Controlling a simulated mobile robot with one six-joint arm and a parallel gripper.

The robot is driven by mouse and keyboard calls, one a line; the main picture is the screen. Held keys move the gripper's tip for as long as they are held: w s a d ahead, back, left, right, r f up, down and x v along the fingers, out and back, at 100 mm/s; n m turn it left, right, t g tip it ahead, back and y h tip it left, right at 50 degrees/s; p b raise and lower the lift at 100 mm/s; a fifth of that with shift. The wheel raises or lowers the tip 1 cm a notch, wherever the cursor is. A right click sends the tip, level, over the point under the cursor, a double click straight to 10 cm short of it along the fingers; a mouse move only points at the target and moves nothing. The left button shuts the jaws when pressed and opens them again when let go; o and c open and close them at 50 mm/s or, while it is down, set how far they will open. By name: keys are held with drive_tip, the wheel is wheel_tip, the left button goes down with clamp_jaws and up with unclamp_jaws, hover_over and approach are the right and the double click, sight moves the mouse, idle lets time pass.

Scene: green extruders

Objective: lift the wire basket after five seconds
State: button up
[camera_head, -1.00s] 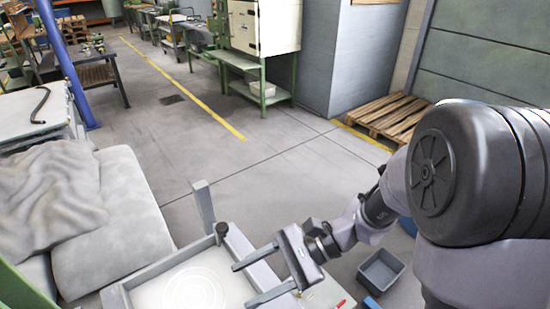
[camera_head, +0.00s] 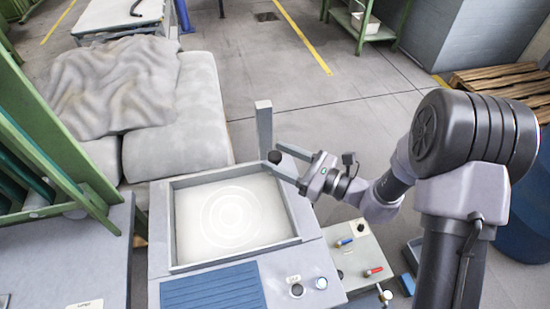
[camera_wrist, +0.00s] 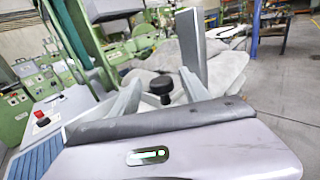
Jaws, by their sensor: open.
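No wire basket can be made out in either view. My gripper (camera_head: 290,160) is open, with its two fingers apart, above the far right corner of a grey framed panel (camera_head: 180,225). A black round knob (camera_head: 274,157) is by the fingertips. In the wrist view, my gripper (camera_wrist: 160,82) shows with the same black knob (camera_wrist: 160,86) between the fingers in line of sight. I cannot tell whether a finger touches it. The gripper looks empty.
A grey upright post (camera_head: 264,128) stands beside the knob. A cushioned seat with a crumpled cloth (camera_head: 110,85) is behind the panel. A green rack (camera_head: 50,150) is at left, a blue barrel (camera_head: 530,205) at right. Wooden pallets (camera_head: 500,82) lie near the wall; the middle floor is open.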

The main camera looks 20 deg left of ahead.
drive_tip(key=shift+w+a, duration=0.1)
drive_tip(key=shift+a, duration=0.65)
clamp_jaws()
idle(0.9)
